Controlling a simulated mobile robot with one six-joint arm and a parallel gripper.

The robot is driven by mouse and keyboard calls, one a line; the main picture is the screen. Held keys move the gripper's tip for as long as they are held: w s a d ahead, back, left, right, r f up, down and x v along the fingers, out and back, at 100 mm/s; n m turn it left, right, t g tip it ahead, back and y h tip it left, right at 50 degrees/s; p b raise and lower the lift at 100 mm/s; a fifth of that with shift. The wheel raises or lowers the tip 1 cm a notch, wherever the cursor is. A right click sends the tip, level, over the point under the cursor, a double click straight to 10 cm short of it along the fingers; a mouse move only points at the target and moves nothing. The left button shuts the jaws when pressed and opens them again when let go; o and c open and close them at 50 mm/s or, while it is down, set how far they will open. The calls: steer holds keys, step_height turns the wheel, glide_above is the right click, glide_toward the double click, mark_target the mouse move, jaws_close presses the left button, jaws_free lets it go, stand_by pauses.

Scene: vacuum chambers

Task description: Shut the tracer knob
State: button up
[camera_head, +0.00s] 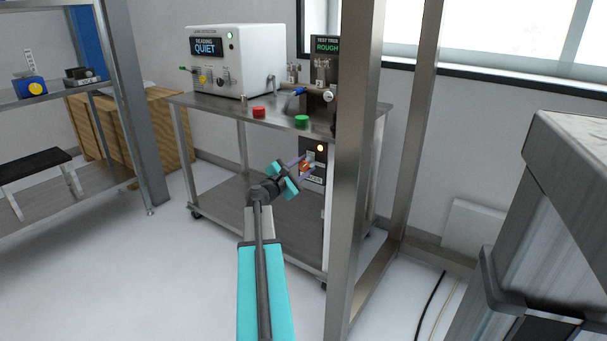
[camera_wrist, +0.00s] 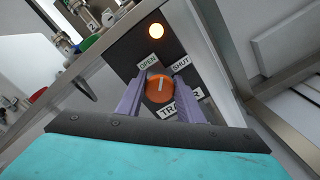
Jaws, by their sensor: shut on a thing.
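The tracer knob (camera_wrist: 161,88) is an orange round knob with a white pointer line, on a dark panel (camera_wrist: 180,52) marked OPEN, SHUT and TRACER. In the wrist view the pointer line stands between the OPEN label (camera_wrist: 148,61) and the SHUT label (camera_wrist: 181,64); I cannot tell exactly which setting it marks. My gripper (camera_wrist: 162,100) has its two purple fingers on either side of the knob, shut on it. In the head view my gripper (camera_head: 304,163) reaches the knob (camera_head: 305,167) below the cart top, partly hidden by the fingers.
A lit amber lamp (camera_wrist: 155,31) sits above the knob. A steel cart (camera_head: 215,107) carries a leak detector (camera_head: 233,60) reading QUIET, with red (camera_head: 259,112) and green (camera_head: 302,121) knobs near its front edge. A metal post (camera_head: 354,200) stands close right of my arm.

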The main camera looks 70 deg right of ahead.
steer(key=m+b, duration=0.4)
steer(key=shift+w+d+f+m, duration=0.1)
steer(key=shift+w+f+m, duration=0.05)
steer(key=shift+m, duration=0.15)
steer(key=m+b, duration=0.4)
steer(key=shift+m, duration=0.3)
steer(key=o, duration=1.1)
steer(key=shift+c, duration=0.2)
steer(key=shift+a, duration=0.85)
steer(key=p+v, duration=0.4)
steer(key=v, duration=0.8)
